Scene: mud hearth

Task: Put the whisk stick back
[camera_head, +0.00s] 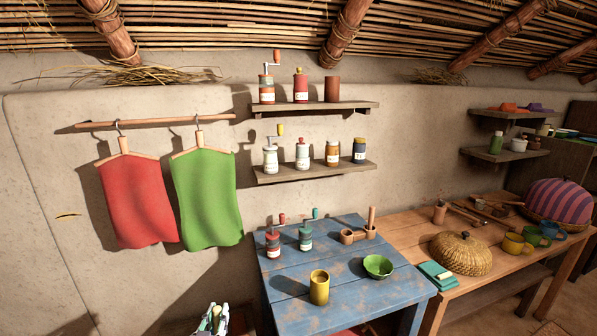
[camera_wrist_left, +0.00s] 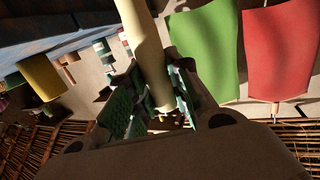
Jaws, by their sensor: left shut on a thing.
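My left gripper (camera_head: 212,319) is at the bottom edge of the head view, left of the blue table (camera_head: 285,285). In the left wrist view my left gripper (camera_wrist_left: 152,110) is shut on a pale cream stick, which I take as the whisk stick (camera_wrist_left: 143,45). The stick runs between the green finger pads and out of the top of that view, so its far end is hidden. A yellow cup (camera_head: 319,287) stands on the blue table, also showing in the wrist view (camera_wrist_left: 42,76). My right gripper is not in view.
Two grinders (camera_head: 305,236), small wooden vessels (camera_head: 347,236) and a green bowl (camera_head: 378,266) stand on the blue table. Red (camera_head: 137,205) and green (camera_head: 207,195) cloths hang on the wall. A wooden table (camera_head: 400,228) with a woven dome (camera_head: 461,253) is at right.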

